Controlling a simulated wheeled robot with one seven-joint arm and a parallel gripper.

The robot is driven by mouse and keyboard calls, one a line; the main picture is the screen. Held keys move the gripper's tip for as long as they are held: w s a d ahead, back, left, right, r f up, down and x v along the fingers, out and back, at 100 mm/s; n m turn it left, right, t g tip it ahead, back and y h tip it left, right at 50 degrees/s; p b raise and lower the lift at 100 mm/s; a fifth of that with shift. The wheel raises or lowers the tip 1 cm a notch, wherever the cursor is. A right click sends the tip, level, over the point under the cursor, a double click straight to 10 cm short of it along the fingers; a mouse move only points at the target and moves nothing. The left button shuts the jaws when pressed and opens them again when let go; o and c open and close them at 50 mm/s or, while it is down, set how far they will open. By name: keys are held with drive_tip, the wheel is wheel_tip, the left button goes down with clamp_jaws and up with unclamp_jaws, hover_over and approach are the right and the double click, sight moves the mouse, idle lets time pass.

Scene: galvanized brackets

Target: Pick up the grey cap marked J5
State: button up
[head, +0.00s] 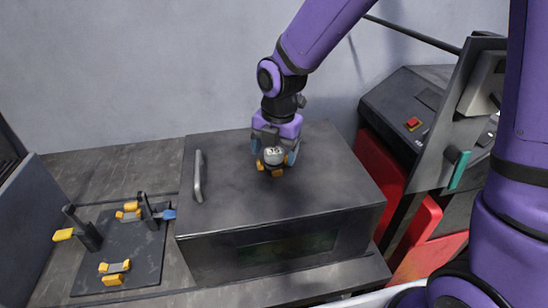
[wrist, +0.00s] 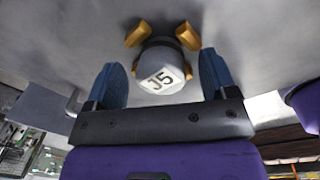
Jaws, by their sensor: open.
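The grey cap marked J5 (head: 273,155) stands on top of the dark metal box (head: 235,205), with orange-yellow pieces at its base. In the wrist view, the cap (wrist: 160,72) shows its white face with the J5 mark. My gripper (head: 274,154) is directly at the cap, reaching down from above. In the wrist view, the blue fingers of my gripper (wrist: 163,84) are open, one on each side of the cap, with visible gaps. The cap's underside is hidden.
A handle (head: 199,176) stands up on the left of the box top. A dark plate (head: 140,262) with levers and yellow-and-grey pieces (head: 114,272) lies to the left. A red and black machine (head: 410,125) stands at the right. The box top around the cap is clear.

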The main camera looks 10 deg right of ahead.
drive_tip(key=c, duration=1.1)
drive_tip(key=shift+o, duration=0.2)
